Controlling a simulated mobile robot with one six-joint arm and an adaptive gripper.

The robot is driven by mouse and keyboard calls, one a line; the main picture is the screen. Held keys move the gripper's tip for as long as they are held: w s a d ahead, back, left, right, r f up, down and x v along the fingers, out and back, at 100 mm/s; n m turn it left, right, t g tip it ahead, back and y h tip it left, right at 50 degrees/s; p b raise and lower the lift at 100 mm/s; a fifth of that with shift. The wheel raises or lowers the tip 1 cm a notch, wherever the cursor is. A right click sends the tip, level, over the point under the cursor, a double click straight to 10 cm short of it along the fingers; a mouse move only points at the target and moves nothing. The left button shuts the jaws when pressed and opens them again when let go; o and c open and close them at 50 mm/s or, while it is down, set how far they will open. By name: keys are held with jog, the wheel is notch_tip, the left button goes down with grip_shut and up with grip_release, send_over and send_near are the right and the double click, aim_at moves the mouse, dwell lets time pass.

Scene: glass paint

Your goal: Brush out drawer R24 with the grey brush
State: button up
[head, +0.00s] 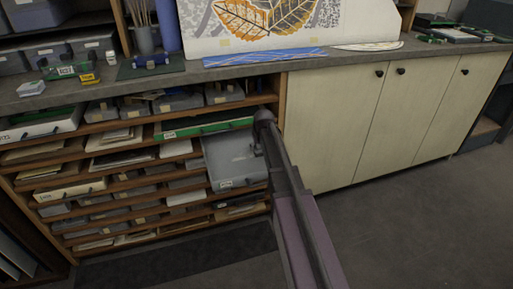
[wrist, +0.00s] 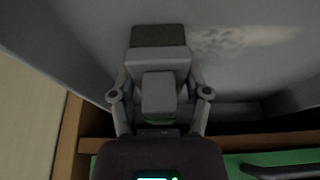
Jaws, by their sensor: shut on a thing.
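A grey drawer (head: 230,152) is pulled out of the wooden rack, with a small label on its front that is too small to read surely. My arm reaches over its right side, and my gripper is mostly hidden in the head view. In the wrist view my gripper (wrist: 159,96) is shut on the grey brush (wrist: 158,62), whose dark bristle end (wrist: 160,36) points away from me over the grey drawer floor (wrist: 70,45). Whether the bristles touch the floor is unclear. A pale speckled patch (wrist: 240,38) lies on the floor, right of the brush.
A green-fronted drawer (head: 205,129) with a dark handle sits just above the grey one. The rack's wooden post (wrist: 68,135) is close at left in the wrist view. Pale cupboards (head: 340,125) stand to the right. The counter (head: 185,77) above holds tools and a leaf picture.

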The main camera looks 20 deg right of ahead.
aim_at(231, 156)
jog(key=shift+a, duration=1.95)
jog(key=shift+a, duration=0.15)
jog(key=shift+a, duration=1.8)
jog(key=shift+a, duration=0.1)
jog(key=shift+a, duration=1.8)
jog(key=shift+r, duration=0.15)
notch_tip(231, 156, up, 6)
jog(key=p, duration=0.6)
